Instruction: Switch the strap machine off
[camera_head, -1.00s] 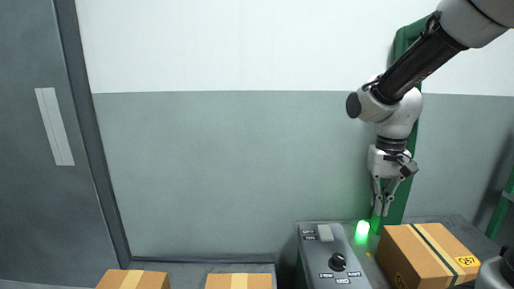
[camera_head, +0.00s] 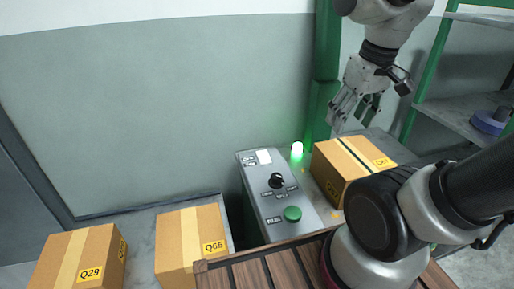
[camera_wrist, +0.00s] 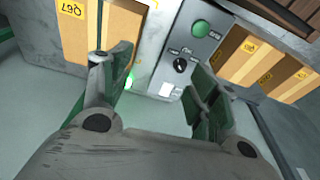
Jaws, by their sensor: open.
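The strap machine's grey control box (camera_head: 257,198) stands against the wall in the head view.
A cardboard box (camera_head: 335,168) sits right of the control box, below my gripper. Two labelled boxes, Q29 (camera_head: 78,262) and Q65 (camera_head: 190,245), stand to the left. A brown slatted surface (camera_head: 240,275) lies in front. A green-framed shelf (camera_head: 450,112) stands at right.

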